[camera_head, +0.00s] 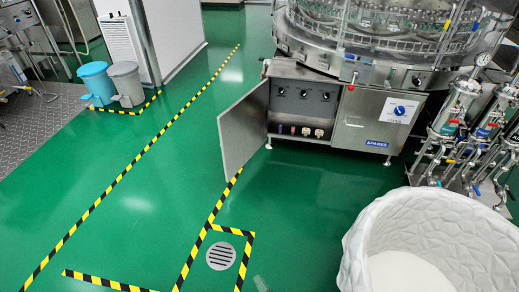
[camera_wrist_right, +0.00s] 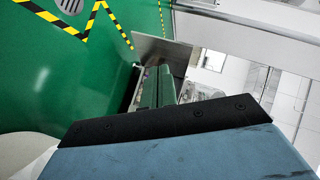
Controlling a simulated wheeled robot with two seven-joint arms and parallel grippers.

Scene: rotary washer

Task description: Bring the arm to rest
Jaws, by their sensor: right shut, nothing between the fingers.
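My right gripper (camera_wrist_right: 158,74) shows in the right wrist view, with its two fingers together and nothing between them. The rotary washer (camera_head: 375,70) stands at the upper right of the head view. Its silver cabinet door (camera_head: 243,130) hangs open and also shows beyond the fingers in the right wrist view (camera_wrist_right: 175,50). My left gripper is not in view.
A white textured rounded form (camera_head: 362,240) fills the lower right of the head view. Metal filter housings (camera_head: 462,105) stand behind it. A round floor drain (camera_head: 221,256) lies inside striped tape. Blue and grey bins (camera_head: 97,80) stand upper left. The central green floor is clear.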

